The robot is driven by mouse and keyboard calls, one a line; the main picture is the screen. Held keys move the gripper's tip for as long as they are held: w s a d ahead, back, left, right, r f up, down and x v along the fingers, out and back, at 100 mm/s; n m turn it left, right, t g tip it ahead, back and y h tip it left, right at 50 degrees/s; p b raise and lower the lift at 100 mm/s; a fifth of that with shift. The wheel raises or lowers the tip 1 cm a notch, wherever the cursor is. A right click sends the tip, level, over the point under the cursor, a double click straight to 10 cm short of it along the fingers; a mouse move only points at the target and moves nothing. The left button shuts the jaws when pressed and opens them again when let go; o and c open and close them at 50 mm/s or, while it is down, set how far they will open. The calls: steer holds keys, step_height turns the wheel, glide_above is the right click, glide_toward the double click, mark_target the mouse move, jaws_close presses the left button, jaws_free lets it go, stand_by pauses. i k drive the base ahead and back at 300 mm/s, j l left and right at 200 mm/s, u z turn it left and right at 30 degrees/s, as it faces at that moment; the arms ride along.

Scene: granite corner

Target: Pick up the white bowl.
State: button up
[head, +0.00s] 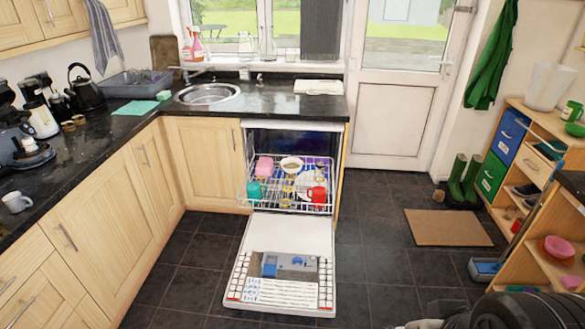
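A white bowl (291,163) sits in the upper part of the open dishwasher's wire rack (290,206), near the middle, with a pale brownish inside showing. A pink item (264,167) stands to its left and white dishes are to its right. A teal mug (254,191) and a red mug (319,196) are nearer the front of the rack. The bowl's lower part is partly hidden by the rack and other dishes. My gripper's fingers do not show; only dark parts of my arm appear at the bottom right corner.
The dishwasher door (281,270) is lowered over the dark tiled floor. A counter with a sink (208,94) runs above and left. A doormat (447,228), boots (464,180) and a shelf unit (520,165) are at right. Floor between door and mat is clear.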

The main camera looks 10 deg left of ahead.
mark_target(290, 166)
steer(key=i+j+u, duration=0.3)
steer(key=u, duration=0.15)
steer(key=i+j+u, duration=0.6)
steer(key=i+u, duration=0.25)
steer(key=i+j+u, duration=0.15)
steer(key=i+u, duration=0.4)
steer(key=i, duration=0.25)
steer(key=i+z, duration=0.75)
steer(key=z, duration=0.15)
steer(key=i+j+z, duration=0.4)
steer(key=i+z, duration=0.2)
steer(key=z, duration=0.2)
steer(key=i+z, duration=0.15)
steer(key=z, duration=0.3)
steer(key=i+j+z, duration=0.15)
steer(key=z, duration=0.25)
steer(key=i+j+z, duration=0.15)
steer(key=z, duration=0.25)
steer(key=i+j+z, duration=0.15)
steer(key=z, duration=0.3)
steer(key=i+j+z, duration=0.35)
steer(key=j+z, duration=0.2)
steer(key=j, duration=0.15)
steer(key=i+j+z, duration=0.1)
steer(key=j+z, duration=0.45)
steer(key=j, duration=0.2)
steer(key=i+j, duration=0.05)
